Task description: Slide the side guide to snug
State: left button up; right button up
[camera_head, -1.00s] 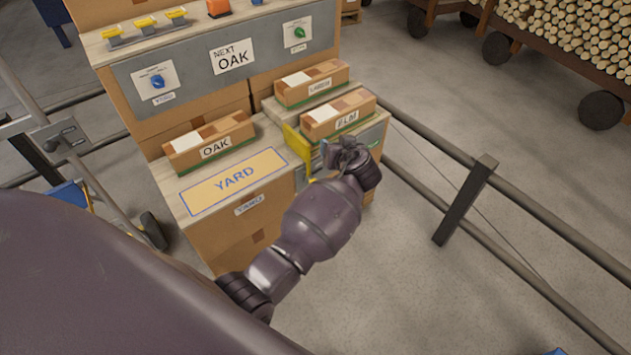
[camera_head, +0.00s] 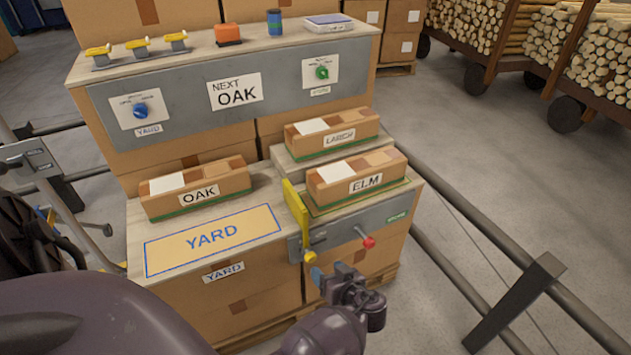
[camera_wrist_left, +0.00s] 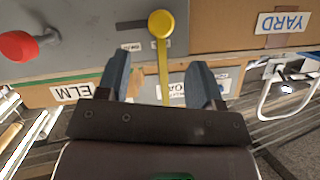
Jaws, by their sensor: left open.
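The side guide is an upright yellow plate (camera_head: 294,208) with a yellow knob (camera_head: 310,257) at its lower front end. It stands just left of the ELM box (camera_head: 355,182); I cannot tell whether they touch. My left gripper (camera_head: 331,278) is open and empty, low in front of the grey panel, near the yellow knob. In the left wrist view the yellow bar (camera_wrist_left: 163,72) shows between the two spread fingers (camera_wrist_left: 159,75), with the knob (camera_wrist_left: 161,23) beyond the tips. My right gripper is not in view.
A red knob (camera_head: 368,242) sticks out right of the yellow one. The OAK box (camera_head: 197,190) and YARD marking (camera_head: 212,237) are on the left, the LARCH box (camera_head: 332,133) behind. A control panel (camera_head: 280,88) rises at the back. Rails (camera_head: 475,215) run along the right.

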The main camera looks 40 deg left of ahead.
aim_at(313, 259)
pick_arm(q)
jog(key=b+x, duration=0.1)
jog(key=x, duration=0.7)
jog(key=shift+a+f, duration=0.1)
jog(key=shift+f, duration=0.05)
jog(key=shift+w+a+f, duration=0.15)
jog(key=shift+a, duration=0.45)
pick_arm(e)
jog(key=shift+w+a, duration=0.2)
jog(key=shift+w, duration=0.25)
pick_arm(q)
grip_shut()
jog(key=shift+w+d+f+b, duration=0.2)
jog(key=shift+w+d+b, duration=0.1)
jog(key=shift+w+b, duration=0.2)
jog(key=w+b, duration=0.1)
jog(key=w+d+b, duration=0.1)
jog(key=w, duration=0.1)
jog(key=shift+d+f, duration=0.1)
jog(key=shift+d, duration=0.05)
jog(key=shift+w+d, duration=0.1)
jog(key=shift+w, duration=0.2)
jog(key=shift+w+r, duration=0.2)
jog(key=shift+r, duration=0.2)
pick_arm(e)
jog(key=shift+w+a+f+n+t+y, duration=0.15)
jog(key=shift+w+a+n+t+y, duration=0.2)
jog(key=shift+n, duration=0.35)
